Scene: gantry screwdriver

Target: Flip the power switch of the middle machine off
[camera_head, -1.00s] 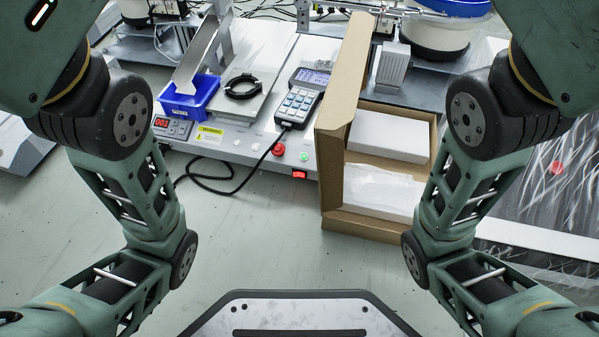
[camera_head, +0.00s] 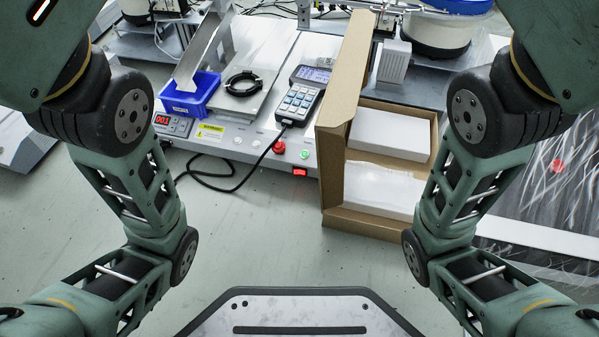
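The middle machine (camera_head: 235,145) is a light grey bench unit at the upper centre. Its red rocker power switch (camera_head: 300,172) sits low on the front face, near the right end, and looks lit. Above the switch are a red knob (camera_head: 279,147) and a green button (camera_head: 304,155). Neither gripper shows in the view.
An open cardboard box (camera_head: 332,195) with white contents stands right beside the machine, close to the switch. A black cable (camera_head: 232,186) loops in front of the machine. A blue bin (camera_head: 190,95) and a keypad controller (camera_head: 301,96) sit on top. The floor in front is clear.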

